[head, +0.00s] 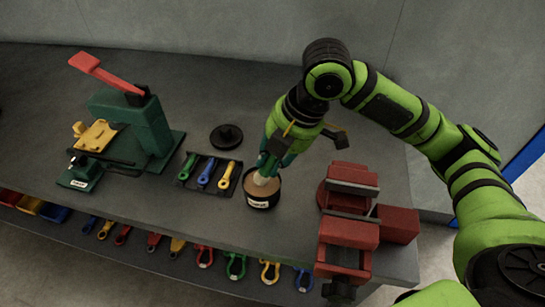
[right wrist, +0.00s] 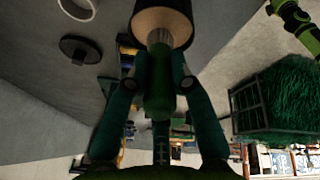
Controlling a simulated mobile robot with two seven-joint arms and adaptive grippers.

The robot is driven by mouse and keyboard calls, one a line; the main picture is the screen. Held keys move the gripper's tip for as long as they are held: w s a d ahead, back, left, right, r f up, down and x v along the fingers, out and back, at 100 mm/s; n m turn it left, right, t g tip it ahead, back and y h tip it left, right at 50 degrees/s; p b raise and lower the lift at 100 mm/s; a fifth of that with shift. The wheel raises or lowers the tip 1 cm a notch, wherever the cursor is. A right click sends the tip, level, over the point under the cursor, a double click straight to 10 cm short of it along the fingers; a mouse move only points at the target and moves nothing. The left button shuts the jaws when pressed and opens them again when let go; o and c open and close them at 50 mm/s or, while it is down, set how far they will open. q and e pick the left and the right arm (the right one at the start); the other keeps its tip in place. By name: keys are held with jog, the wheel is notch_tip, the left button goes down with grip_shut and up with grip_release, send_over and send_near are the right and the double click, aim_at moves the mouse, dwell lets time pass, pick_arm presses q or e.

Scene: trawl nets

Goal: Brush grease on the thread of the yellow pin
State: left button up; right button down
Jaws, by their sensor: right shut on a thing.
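My right gripper (head: 272,160) is shut on a brush. In the right wrist view its green handle (right wrist: 158,95) sits between the fingers. The brush points down, and its pale bristle end (head: 262,180) is at the mouth of the black grease pot (head: 261,202); how deep it reaches is hidden. The pot also shows in the right wrist view (right wrist: 184,30), with tan grease inside. The yellow pin (head: 227,175) lies in a dark tray (head: 178,183), left of the pot, beside a blue pin (head: 207,172) and a green pin (head: 187,166). My left gripper is not in view.
A round black lid (head: 226,136) lies behind the tray. A red vise (head: 348,232) stands right of the pot, near the bench edge. A green press with a red lever (head: 150,125) stands at left. Coloured shackles (head: 203,256) line the lower shelf. The bench (head: 265,95) behind is clear.

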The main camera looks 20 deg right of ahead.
jog(key=shift+f, duration=0.5)
dwell(0.8)
jog(key=shift+s+f+p, duration=0.1)
jog(key=shift+f+p, duration=0.05)
jog(key=shift+p, duration=0.15)
dwell(2.0)
notch_tip(320, 180, up, 7)
jog(key=p, duration=0.9)
dwell(0.3)
dwell(0.5)
